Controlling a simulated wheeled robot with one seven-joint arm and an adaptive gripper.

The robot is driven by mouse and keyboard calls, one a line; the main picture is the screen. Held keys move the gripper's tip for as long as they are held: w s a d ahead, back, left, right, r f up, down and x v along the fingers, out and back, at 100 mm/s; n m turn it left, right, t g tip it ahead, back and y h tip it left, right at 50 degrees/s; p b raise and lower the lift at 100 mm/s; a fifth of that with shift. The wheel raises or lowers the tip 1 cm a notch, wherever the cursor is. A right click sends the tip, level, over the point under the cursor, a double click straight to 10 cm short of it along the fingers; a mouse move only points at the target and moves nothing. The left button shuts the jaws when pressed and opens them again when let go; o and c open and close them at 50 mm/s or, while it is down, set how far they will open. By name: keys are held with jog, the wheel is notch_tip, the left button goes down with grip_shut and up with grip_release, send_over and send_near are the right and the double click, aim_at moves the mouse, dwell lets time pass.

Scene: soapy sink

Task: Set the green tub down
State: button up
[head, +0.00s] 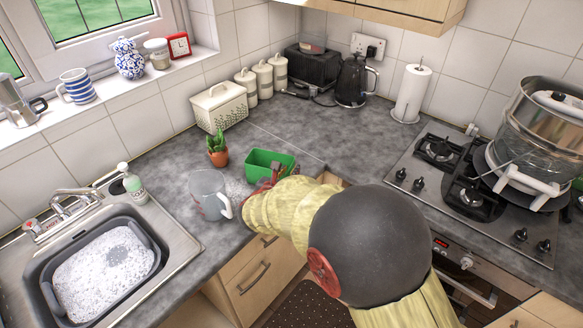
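The green tub (259,158) is an open rectangular container at the counter's inner corner, in the middle of the head view. My gripper (267,179) is at the tub's near right wall and appears shut on it; my arm hides part of the fingers. The tub looks roughly level. I cannot tell whether its base touches the grey worktop (300,135) or is slightly above it.
A clear measuring jug (208,190) stands left of the tub, and a potted plant (217,151) is behind the jug. A soapy basin (105,265) sits in the sink at left. The hob (480,190) is at right. Worktop behind the tub is clear.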

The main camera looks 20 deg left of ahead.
jog(key=p+v, duration=0.1)
jog(key=v, duration=0.7)
jog(key=shift+s, duration=0.2)
jog(key=w+d+r+m+g+h, duration=0.15)
jog(key=d+r+m, duration=0.3)
jog(key=d, duration=0.55)
jog(key=d+r+m+g+h, duration=0.1)
jog(key=d+r+m+h, duration=0.3)
jog(key=d, duration=0.6)
jog(key=s+d+r+m+g, duration=0.1)
jog(key=s+d+m+g, duration=0.15)
jog(key=d+m, duration=0.35)
jog(key=s+d+r+m+g, duration=0.1)
jog(key=s+d+m, duration=0.25)
jog(key=d, duration=0.35)
jog(key=s+d+r+m+g+y, duration=0.1)
jog(key=s+d+m+g+y, duration=0.1)
jog(key=s+d+m, duration=0.95)
jog(key=s+a+r+m+y, duration=0.1)
jog(key=s+a+m+y, duration=0.2)
jog(key=s+m, duration=0.3)
jog(key=s, duration=0.4)
jog(key=shift+a, duration=0.4)
